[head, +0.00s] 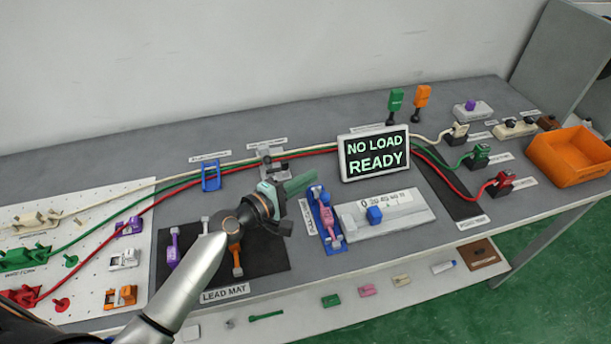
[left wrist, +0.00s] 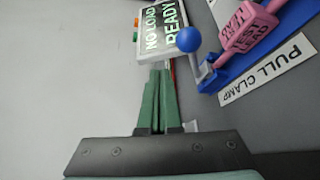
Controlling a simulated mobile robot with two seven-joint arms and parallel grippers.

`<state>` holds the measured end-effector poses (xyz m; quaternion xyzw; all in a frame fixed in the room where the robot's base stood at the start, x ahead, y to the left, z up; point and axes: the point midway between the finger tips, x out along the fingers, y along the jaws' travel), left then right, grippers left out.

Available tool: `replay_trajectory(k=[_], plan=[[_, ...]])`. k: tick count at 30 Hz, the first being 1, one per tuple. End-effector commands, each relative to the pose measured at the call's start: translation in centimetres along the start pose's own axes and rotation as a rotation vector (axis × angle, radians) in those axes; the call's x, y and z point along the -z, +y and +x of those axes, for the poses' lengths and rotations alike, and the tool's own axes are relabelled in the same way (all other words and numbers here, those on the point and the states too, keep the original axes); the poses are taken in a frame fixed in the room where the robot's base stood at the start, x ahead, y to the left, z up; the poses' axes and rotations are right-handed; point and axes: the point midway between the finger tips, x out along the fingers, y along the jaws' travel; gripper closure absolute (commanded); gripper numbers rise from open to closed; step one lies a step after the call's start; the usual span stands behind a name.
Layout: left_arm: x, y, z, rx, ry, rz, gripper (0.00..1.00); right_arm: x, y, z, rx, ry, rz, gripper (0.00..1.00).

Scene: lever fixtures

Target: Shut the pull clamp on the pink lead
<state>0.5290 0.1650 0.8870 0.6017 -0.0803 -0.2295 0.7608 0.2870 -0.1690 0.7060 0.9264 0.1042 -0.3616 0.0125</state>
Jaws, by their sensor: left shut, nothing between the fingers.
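The pull clamp (head: 317,201) is a blue base with a lever, at the middle of the bench. In the left wrist view its round blue knob (left wrist: 187,39) sits on a grey metal link, raised off the blue base (left wrist: 229,73). The pink lead (head: 326,218) lies along the clamp; its lettered pink block (left wrist: 247,27) shows in the left wrist view. My left gripper (head: 312,177) has green fingers, shut and empty, just beyond and left of the clamp's far end. Its fingertips (left wrist: 160,72) are apart from the knob. My right gripper is out of view.
A display (head: 374,153) reading "NO LOAD READY" stands behind the clamp. The black lead mat (head: 262,262) lies to the left under my arm. Red, green and white cables cross behind.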

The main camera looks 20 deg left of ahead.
Motion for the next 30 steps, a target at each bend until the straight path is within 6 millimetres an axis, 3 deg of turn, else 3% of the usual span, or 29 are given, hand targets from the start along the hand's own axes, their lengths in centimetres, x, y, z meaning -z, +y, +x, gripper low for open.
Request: replay_trajectory(k=[8, 18, 25, 30], plan=[[0.0, -0.5, -0.1, -0.017, 0.0, 0.03, 1.0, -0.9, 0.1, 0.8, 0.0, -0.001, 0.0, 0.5], [-0.8, -1.8, -0.5, -0.118, -0.002, 0.207, 1.0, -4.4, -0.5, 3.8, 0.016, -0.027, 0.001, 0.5], [-1.5, -1.9, -0.9, -0.137, 0.0, 0.233, 1.0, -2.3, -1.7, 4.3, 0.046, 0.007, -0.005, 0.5], [-1.8, -2.3, -1.1, -0.136, 0.0, 0.233, 1.0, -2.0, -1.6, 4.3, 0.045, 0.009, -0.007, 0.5]])
